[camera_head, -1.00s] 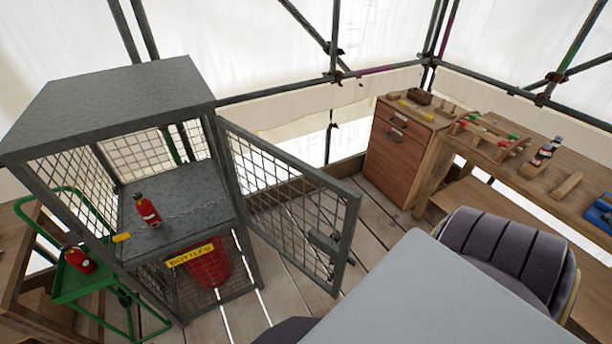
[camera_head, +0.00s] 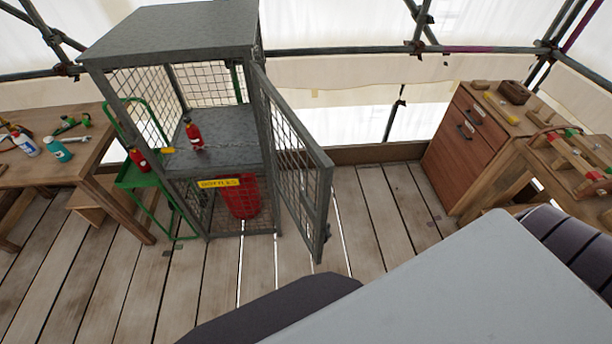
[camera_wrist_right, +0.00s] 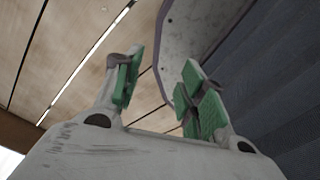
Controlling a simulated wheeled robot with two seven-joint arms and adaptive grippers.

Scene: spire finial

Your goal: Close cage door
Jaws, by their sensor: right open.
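The grey metal cage (camera_head: 172,40) stands left of centre in the head view. Its mesh door (camera_head: 297,165) is hinged on the cage's right front edge and stands wide open, swung out to the right. A dark latch piece shows near the door's free edge. Inside, a small red bottle (camera_head: 193,134) stands on the shelf, and a large red container (camera_head: 241,197) is below, behind a yellow label (camera_head: 219,183). My right gripper (camera_wrist_right: 160,85) shows in the right wrist view, with green finger pads apart and nothing between them. It is away from the door. My left gripper is not seen.
A green trolley (camera_head: 140,177) with a red bottle stands left of the cage, beside a wooden bench (camera_head: 75,165). A wooden cabinet (camera_head: 470,140) and a workbench are at right. A grey surface (camera_head: 470,290) fills the lower right. Plank floor (camera_head: 375,215) is clear right of the door.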

